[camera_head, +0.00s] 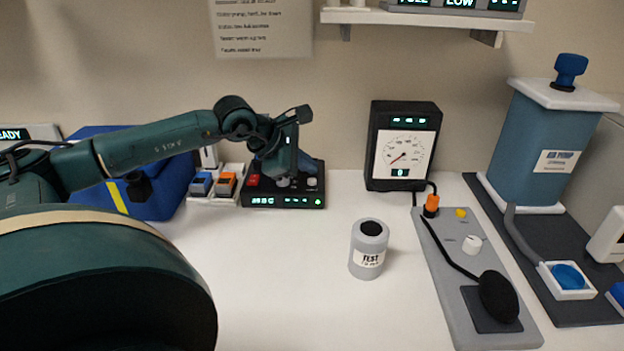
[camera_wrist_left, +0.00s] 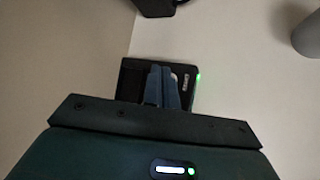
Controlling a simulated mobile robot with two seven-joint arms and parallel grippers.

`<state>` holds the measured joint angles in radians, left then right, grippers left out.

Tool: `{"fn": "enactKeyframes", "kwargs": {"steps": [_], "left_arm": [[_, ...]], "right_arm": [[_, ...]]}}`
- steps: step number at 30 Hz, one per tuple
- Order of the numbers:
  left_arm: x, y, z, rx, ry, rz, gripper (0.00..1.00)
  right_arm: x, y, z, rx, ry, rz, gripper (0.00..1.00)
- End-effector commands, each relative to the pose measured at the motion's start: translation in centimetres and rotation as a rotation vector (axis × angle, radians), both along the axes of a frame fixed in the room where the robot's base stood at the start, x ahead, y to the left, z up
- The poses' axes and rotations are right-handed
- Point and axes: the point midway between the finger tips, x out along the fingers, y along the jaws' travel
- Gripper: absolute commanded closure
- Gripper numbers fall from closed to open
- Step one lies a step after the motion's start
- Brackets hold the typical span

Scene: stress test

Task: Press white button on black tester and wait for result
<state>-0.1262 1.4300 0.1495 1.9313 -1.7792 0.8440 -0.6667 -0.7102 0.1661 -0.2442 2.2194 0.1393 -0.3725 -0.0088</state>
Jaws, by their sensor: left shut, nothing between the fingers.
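The black tester (camera_head: 262,200) stands at the back of the white table, with a red button (camera_head: 253,180) at its left and a white button (camera_head: 312,182) at its right. Its front has lit displays and a green light. My left gripper (camera_head: 283,178) is shut and empty, pointing down over the middle of the tester, left of the white button. Whether its tips touch the tester I cannot tell. In the left wrist view the shut blue fingers (camera_wrist_left: 161,85) cover part of the tester (camera_wrist_left: 130,80). My right gripper is not in view.
A grey TEST can (camera_head: 368,262) stands on the table. Behind it is a black gauge box (camera_head: 376,150). A grey panel (camera_head: 455,290) with a black bulb lies to the right. A blue case (camera_head: 160,200) stands left of the tester. The front middle is clear.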

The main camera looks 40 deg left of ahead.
Motion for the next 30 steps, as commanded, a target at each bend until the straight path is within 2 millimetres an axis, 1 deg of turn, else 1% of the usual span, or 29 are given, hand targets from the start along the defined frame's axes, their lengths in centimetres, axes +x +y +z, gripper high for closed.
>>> {"fn": "enactKeyframes", "kwargs": {"steps": [23,30], "left_arm": [[0.00,0.01,-0.01,0.000,0.000,0.000,1.00],[0.00,-0.01,-0.63,0.000,0.000,0.000,1.00]], "right_arm": [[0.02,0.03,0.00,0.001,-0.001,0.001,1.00],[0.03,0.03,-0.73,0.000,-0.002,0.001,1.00]]}}
